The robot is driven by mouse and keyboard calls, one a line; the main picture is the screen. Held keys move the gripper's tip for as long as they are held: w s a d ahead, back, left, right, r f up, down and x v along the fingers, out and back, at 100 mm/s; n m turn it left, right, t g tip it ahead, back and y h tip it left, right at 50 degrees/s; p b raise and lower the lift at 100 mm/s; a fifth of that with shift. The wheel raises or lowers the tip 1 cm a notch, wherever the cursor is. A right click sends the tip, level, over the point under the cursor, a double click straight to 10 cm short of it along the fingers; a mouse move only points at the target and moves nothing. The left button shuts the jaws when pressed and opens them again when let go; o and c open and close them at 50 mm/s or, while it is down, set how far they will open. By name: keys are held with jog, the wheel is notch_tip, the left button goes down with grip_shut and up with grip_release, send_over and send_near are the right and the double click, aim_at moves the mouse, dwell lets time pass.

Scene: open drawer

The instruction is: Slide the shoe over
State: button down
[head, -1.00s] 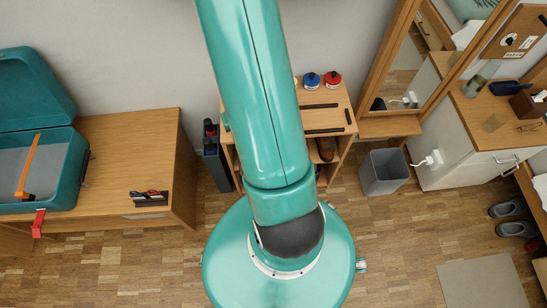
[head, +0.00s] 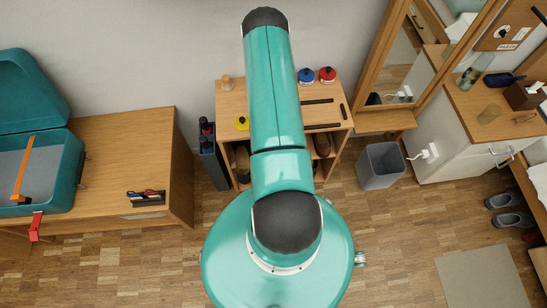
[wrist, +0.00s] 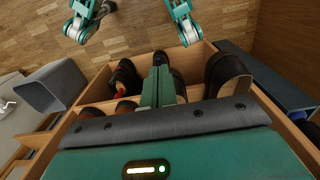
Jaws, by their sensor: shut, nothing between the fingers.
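Several shoes stand in the open shoe cabinet (head: 222,98); which one the task means, I cannot tell. In the wrist view a large dark brown shoe (wrist: 226,74) is to the right of my gripper (wrist: 160,72). A black shoe (wrist: 125,76) is to its left, and another dark shoe (wrist: 177,76) lies partly hidden behind the fingers. Brown shoes (wrist: 125,107) show lower left, partly cut off by my wrist. My green fingers are together and empty, among the shoes; contact is unclear. In the head view my arm hides the gripper; a brown shoe (head: 322,145) shows at right.
A grey bin (head: 381,166) stands right of the cabinet, and a dark narrow rack (head: 212,158) with bottles stands close on its left. Small lidded jars (head: 327,75) and dark strips are on the cabinet top. Wooden floor (head: 400,230) in front is open.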

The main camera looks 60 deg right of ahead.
jog(key=w+d+f, duration=0.2)
jog(key=d+f, duration=0.1)
jog(key=f, duration=0.3)
jog(key=shift+w+f, duration=0.2)
jog(key=shift+w, duration=0.15)
jog(key=shift+w+d, duration=1.25)
jog(key=shift+d, duration=0.15)
jog(key=shift+s+a, duration=0.15)
